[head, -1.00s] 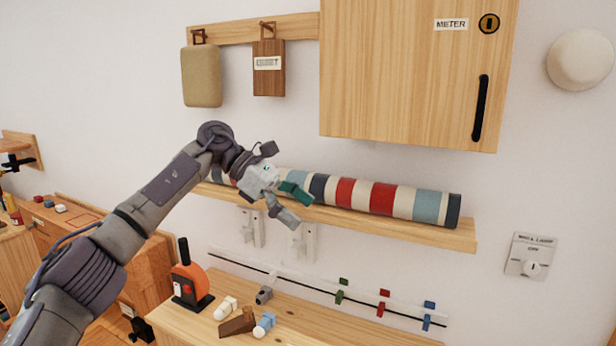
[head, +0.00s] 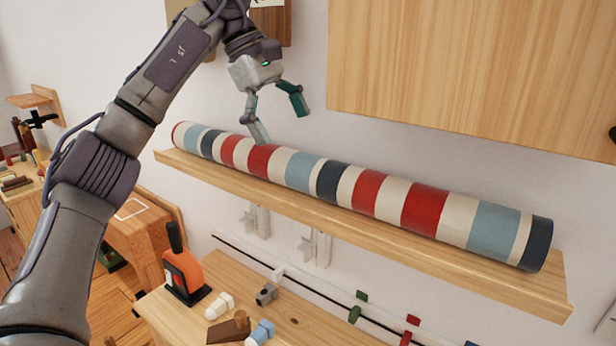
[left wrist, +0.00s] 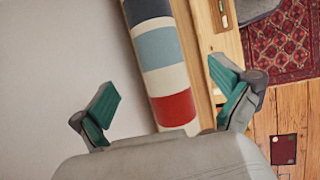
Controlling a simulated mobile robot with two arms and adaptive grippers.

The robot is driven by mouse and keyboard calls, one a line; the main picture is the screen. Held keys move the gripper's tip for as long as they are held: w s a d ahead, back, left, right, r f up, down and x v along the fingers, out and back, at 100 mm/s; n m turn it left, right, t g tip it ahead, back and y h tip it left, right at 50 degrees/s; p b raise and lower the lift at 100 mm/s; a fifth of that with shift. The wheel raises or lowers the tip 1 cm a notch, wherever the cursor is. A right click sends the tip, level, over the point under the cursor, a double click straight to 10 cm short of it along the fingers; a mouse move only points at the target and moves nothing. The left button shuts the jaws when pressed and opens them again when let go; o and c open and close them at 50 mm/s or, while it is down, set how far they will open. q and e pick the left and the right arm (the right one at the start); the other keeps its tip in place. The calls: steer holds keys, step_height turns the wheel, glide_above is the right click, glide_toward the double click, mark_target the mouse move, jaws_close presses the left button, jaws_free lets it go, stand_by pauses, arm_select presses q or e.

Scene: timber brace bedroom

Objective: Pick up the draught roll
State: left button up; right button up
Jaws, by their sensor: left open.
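The draught roll (head: 372,193) is a long striped cylinder in red, cream, light blue and navy. It lies along a wooden wall shelf (head: 440,262). My left gripper (head: 279,123) is open and empty, above the left-middle part of the roll in the head view. Its lower finger overlaps the roll's upper edge there; I cannot tell whether it touches. In the left wrist view the roll (left wrist: 160,60) runs between the two spread green-padded fingers of the left gripper (left wrist: 162,106), partly hidden by the gripper body. My right gripper is not in view.
A wooden cabinet (head: 470,75) hangs above the shelf's right part. Below is a bench (head: 290,325) with an orange tool (head: 185,275) and small blocks. White brackets (head: 315,248) sit under the shelf. The wall is close behind the roll.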

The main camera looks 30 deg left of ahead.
mark_target(298, 155)
arm_select(q)
steer(key=x, duration=0.3)
steer(key=shift+w+f, duration=0.15)
steer(key=shift+f, duration=0.15)
steer(key=x, duration=0.6)
steer(key=shift+f+p, duration=0.1)
steer(key=shift+p, duration=0.3)
steer(key=shift+f, duration=0.15)
steer(key=shift+d, duration=0.1)
steer(key=shift+c, duration=1.2)
steer(key=c, duration=1.6)
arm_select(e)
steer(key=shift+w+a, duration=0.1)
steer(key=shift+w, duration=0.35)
